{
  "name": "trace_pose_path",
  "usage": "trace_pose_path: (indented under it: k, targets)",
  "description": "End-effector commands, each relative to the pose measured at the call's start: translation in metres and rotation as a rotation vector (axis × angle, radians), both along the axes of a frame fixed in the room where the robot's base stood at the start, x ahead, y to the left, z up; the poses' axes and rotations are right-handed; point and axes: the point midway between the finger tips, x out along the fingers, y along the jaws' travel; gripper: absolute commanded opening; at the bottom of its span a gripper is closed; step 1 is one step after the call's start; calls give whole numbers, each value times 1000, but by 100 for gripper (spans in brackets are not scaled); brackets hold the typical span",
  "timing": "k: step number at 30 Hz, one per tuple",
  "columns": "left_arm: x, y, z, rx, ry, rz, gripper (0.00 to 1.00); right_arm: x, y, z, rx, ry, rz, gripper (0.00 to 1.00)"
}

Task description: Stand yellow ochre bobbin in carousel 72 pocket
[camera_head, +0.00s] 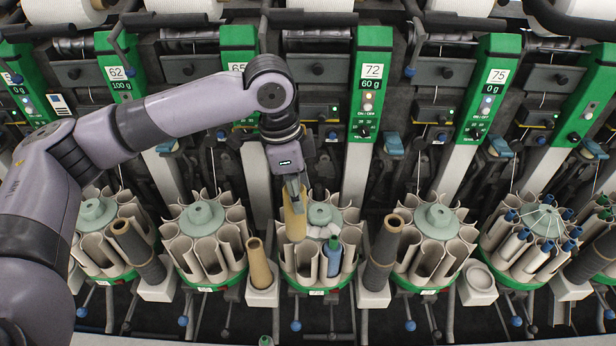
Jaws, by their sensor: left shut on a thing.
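My left gripper (293,187) points down from its wrist and is shut on the upper part of a yellow ochre bobbin (294,222). The bobbin is near upright over the left side of a white carousel with a grey-green hub (321,213). This carousel stands at the foot of the green panel marked 72 (372,72). I cannot tell whether the bobbin's lower end is inside a pocket or just above the rim. A blue bobbin with a green top (332,256) stands in a front right pocket. My right gripper is not in view.
A tan tube (260,264) stands in a white holder left of this carousel, and a dark tube (383,255) stands right of it. Other carousels flank it at left (203,218) and right (437,220). The machine wall rises close behind.

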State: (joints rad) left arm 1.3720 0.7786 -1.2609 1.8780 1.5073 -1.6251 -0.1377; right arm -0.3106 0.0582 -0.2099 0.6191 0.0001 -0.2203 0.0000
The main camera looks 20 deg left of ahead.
Motion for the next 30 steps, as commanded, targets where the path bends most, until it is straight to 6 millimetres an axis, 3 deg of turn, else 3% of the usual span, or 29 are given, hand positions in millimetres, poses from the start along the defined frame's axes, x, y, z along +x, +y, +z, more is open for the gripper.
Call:
trace_pose_path:
  k: [6, 10, 17, 24, 30]
  targets:
    - [21, -9, 5, 0, -2, -330, 17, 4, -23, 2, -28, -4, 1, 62]
    - [27, -11, 6, 1, -2, -434, 17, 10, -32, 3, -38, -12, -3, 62]
    - [29, -12, -1, 1, -2, -478, 17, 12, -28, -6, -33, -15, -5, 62]
    - [29, -11, -20, 2, -4, -475, 17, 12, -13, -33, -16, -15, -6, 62]
    - [29, -11, -33, 2, -3, -474, 17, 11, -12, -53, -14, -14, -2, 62]
